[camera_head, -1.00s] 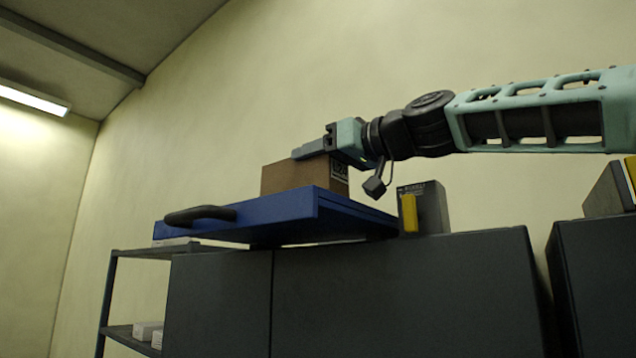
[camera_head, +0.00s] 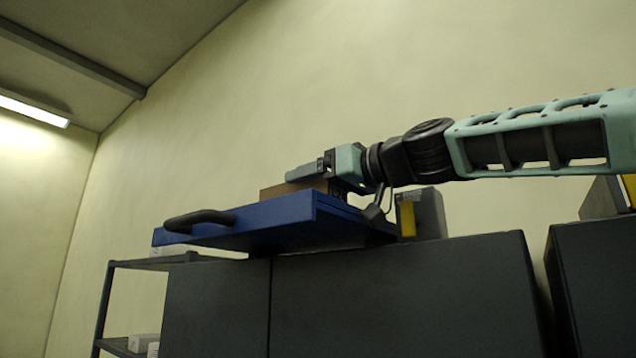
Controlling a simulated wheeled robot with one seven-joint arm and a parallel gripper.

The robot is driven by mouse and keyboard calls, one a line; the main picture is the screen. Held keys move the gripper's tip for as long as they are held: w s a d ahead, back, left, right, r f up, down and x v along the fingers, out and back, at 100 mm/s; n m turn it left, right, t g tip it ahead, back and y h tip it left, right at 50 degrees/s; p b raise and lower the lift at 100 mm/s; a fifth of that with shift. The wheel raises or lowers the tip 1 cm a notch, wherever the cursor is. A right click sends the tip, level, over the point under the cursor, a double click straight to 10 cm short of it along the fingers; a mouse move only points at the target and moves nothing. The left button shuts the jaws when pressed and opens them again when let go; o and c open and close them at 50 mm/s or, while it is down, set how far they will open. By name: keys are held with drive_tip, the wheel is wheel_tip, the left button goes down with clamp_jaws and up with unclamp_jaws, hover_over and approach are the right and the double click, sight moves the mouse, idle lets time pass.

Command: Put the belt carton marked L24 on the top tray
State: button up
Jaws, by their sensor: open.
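A brown carton (camera_head: 276,191) shows just above the edge of the blue tray (camera_head: 250,217), which has a dark handle at its left end. The carton's lower part is hidden by the tray. A dark label at its right end is partly covered and I cannot read it. My gripper (camera_head: 303,174) is over the carton's top, reaching in from the right, with its jaws open. The near finger overlaps the carton in the picture. I cannot tell whether it touches the carton, or whether the carton rests on the tray floor.
The tray sits on dark grey cabinets (camera_head: 400,290). A grey box with a yellow patch (camera_head: 420,213) stands close to its right end, just below my wrist. Another box (camera_head: 603,198) is at far right. A shelf rack (camera_head: 104,305) with small white boxes is at left.

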drive_tip(key=shift+r, duration=0.15)
drive_tip(key=b+v, duration=1.1)
drive_tip(key=v, duration=0.1)
idle(0.6)
